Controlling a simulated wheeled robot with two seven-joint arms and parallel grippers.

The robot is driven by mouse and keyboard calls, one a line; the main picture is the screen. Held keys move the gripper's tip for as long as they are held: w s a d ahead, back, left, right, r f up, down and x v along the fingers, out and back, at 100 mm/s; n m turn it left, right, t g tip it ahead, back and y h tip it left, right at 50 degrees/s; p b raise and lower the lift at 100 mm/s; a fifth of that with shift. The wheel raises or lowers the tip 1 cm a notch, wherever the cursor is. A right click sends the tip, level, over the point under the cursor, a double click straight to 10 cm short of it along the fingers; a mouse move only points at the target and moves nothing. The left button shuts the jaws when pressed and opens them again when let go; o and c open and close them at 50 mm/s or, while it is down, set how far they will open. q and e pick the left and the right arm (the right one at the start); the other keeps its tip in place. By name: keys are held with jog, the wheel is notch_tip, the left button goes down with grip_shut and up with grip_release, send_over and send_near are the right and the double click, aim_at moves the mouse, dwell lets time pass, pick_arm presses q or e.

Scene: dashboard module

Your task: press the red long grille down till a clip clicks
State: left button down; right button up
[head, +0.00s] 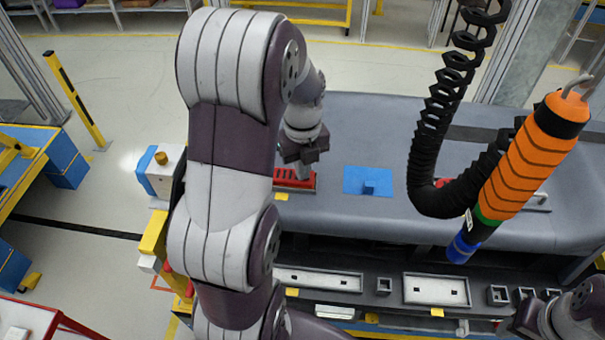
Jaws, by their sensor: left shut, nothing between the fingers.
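The red long grille (285,182) lies on the grey dashboard module (385,120), just right of my left arm. My arm hides its left part. My left gripper (304,170) is shut and empty, pointing down at the grille's right part. Its tips look at or just above the grille; I cannot tell whether they touch. No clip can be made out. My right arm shows in the lower right corner; the dark part at its end (521,321) is too small and cut off to show how its jaws stand.
A blue square with a small block (368,182) is right of the grille. An orange tool (530,160) hangs on a black coiled hose (428,160) at the right. White trays (436,290) stand along the front. A white and blue box (158,172) is left of my arm.

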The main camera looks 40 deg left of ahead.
pick_arm(q)
jog(key=shift+f, duration=0.15)
dwell(0.3)
notch_tip(320, 180, up, 8)
jog(key=p, duration=0.7)
jog(key=shift+a, duration=0.1)
